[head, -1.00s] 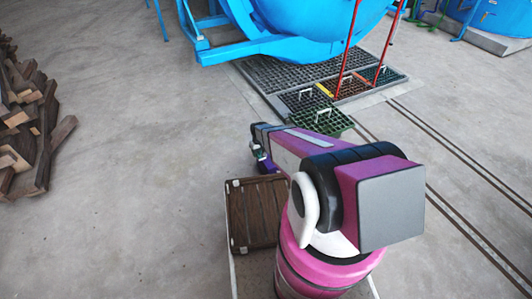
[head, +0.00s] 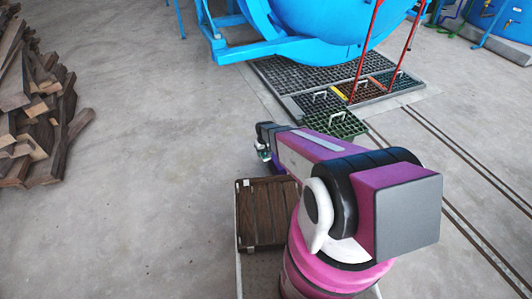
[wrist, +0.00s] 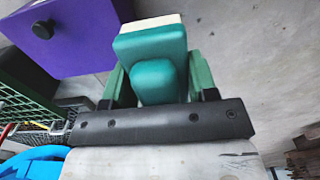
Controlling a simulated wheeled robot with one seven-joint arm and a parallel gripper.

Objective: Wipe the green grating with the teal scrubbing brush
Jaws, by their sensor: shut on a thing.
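The teal scrubbing brush (wrist: 155,55), with a cream edge at its far end, is held between the green fingers of my gripper (wrist: 160,80) in the wrist view. In the head view my gripper (head: 264,150) is small at the end of my arm, above the floor and beyond the slatted wooden tray; the brush is hard to make out there. A green grating (head: 338,124) with a white handle lies at the near edge of the floor grates, right of my gripper and apart from it. Green latticework (wrist: 25,108) also shows at the left of the wrist view.
The slatted tray (head: 252,236) is close beside my arm. Dark floor grates (head: 300,76) and red poles (head: 366,48) stand by the big blue vessel (head: 310,18). A wood pile (head: 35,115) is at the left. Concrete floor between is clear.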

